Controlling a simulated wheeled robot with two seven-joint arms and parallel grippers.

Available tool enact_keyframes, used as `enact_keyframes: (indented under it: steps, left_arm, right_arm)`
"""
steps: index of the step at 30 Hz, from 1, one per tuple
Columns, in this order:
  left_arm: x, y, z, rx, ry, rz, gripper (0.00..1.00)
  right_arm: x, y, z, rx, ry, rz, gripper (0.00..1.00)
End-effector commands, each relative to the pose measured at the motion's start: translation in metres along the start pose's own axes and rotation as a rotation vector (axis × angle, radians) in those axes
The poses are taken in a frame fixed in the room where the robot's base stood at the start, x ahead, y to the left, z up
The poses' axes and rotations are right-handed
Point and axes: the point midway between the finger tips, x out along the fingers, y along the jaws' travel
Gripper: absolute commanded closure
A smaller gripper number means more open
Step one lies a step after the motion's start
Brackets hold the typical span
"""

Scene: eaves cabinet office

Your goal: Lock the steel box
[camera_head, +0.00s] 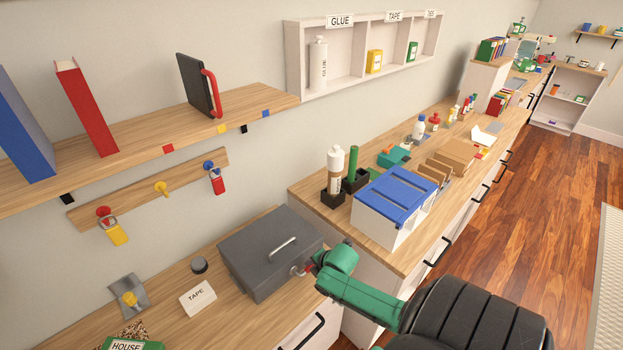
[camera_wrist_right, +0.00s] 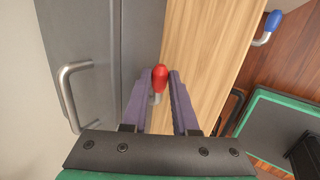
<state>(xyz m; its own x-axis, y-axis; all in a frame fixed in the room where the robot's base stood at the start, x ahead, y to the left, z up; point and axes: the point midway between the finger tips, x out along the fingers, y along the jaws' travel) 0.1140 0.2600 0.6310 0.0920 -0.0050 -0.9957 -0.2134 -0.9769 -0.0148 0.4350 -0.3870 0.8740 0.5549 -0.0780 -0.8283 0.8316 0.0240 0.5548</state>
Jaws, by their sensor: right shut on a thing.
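The grey steel box (camera_head: 268,255) stands with its lid down on the near wooden counter. A silver handle (camera_head: 283,247) is on its lid; the handle also shows in the right wrist view (camera_wrist_right: 66,95). My right gripper (camera_head: 308,267) is low at the box's right-hand side. Its two fingers (camera_wrist_right: 160,90) are shut around a red-ended piece (camera_wrist_right: 160,76) with a grey metal stem, close beside the box wall. In the head view the fingers largely hide this piece, and I cannot tell how it joins the box. My left gripper is not in view.
A yellow padlock (camera_head: 117,236) and a red padlock (camera_head: 217,183) hang on the wall rail. A white organiser with a blue top (camera_head: 394,195) stands on the higher counter behind.

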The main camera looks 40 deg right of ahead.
Motion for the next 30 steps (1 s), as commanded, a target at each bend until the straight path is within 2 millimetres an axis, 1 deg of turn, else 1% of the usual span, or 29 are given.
enact_keyframes:
  steps: [2,9,21,22,24,30]
  left_arm:
    - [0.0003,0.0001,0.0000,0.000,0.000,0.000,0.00]
    - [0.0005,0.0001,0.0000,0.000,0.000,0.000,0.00]
    - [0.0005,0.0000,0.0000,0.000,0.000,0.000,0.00]
    - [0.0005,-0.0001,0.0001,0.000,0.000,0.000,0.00]
    - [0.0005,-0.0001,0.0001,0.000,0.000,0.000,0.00]
    - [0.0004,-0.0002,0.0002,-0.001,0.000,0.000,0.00]
  right_arm:
    - [0.0012,-0.0013,0.0025,0.015,0.022,-0.002,1.00]
    - [0.0037,-0.0034,0.0021,0.047,0.068,-0.004,1.00]
    - [0.0041,-0.0042,0.0013,0.051,0.075,-0.004,1.00]
    - [0.0041,-0.0043,0.0012,0.051,0.075,-0.005,0.65]
    - [0.0041,-0.0042,0.0011,0.051,0.075,-0.004,0.43]
    - [0.0040,-0.0035,0.0010,0.051,0.075,-0.003,0.43]
